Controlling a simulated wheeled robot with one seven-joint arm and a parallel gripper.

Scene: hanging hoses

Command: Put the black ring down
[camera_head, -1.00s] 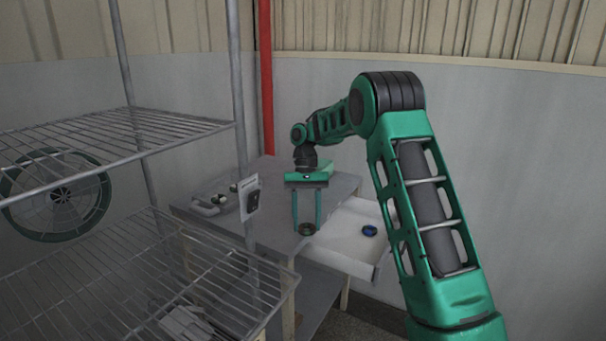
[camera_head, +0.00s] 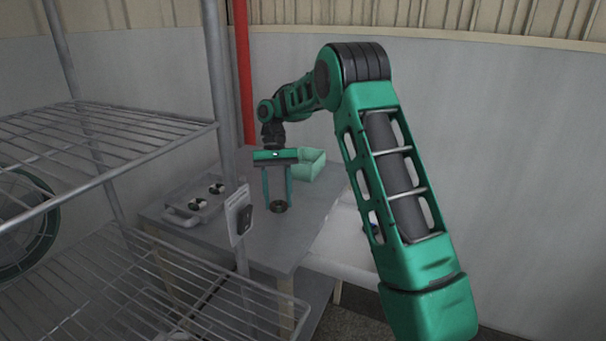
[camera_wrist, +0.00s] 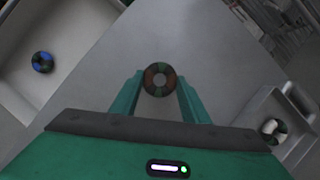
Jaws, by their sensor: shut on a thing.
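The black ring (camera_head: 278,207) is held between the two green fingers of my gripper (camera_head: 277,204), over the grey table (camera_head: 270,242). In the wrist view the ring (camera_wrist: 147,84) sits between the fingertips of my gripper (camera_wrist: 159,88), with brownish patches on its dark rim and grey table showing through its hole. The gripper is shut on it. I cannot tell whether the ring touches the table top.
A light green bin (camera_head: 309,166) stands on the table behind the gripper. A grey tray (camera_head: 180,219) with round pieces lies to the left. A white tray (camera_wrist: 15,85) holds a blue and black ring (camera_wrist: 43,62). Wire shelves (camera_head: 90,155) and a post stand close on the left.

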